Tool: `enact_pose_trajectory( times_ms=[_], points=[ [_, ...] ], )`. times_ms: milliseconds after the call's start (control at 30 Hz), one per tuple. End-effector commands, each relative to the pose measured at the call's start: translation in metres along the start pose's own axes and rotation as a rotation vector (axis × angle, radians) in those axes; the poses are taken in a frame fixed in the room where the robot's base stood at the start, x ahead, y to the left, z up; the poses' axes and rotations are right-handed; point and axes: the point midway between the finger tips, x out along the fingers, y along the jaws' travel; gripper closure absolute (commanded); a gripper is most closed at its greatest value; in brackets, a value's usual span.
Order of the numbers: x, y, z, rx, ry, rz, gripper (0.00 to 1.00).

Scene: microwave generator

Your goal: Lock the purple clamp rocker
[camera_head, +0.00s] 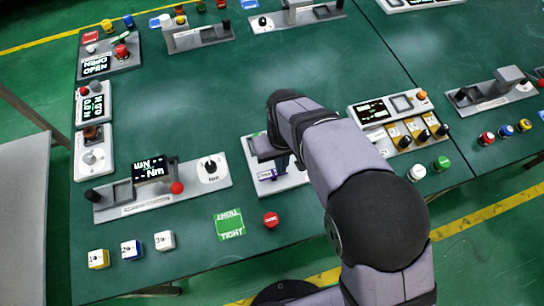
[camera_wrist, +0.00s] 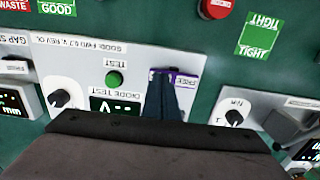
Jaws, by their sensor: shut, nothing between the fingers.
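The purple clamp rocker (camera_wrist: 184,77) sits on a light grey diode test panel (camera_wrist: 75,60) in the wrist view. A label reading FREE is beside it. My gripper (camera_wrist: 161,76) is shut and empty, its fingertips over the rocker's left part, hiding some of it. I cannot tell whether they touch it. In the head view the purple rocker (camera_head: 267,175) shows on the panel (camera_head: 285,184), mostly covered by my gripper (camera_head: 279,166) and arm.
A green TEST button (camera_wrist: 114,79), a black knob (camera_wrist: 60,98) and a small display (camera_wrist: 117,106) share the panel. A red button (camera_head: 271,219) and a green TIGHT sign (camera_head: 229,224) are nearby. Another panel with orange switches (camera_head: 405,120) stands to the right.

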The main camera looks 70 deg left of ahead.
Motion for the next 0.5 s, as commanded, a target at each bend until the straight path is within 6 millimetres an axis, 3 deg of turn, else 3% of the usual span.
enact_pose_trajectory(
  times_ms=[267,500],
  points=[
    [0.001,0.000,0.001,0.000,-0.002,0.000,1.00],
    [-0.013,0.000,0.000,0.000,-0.001,0.000,1.00]
  ],
)
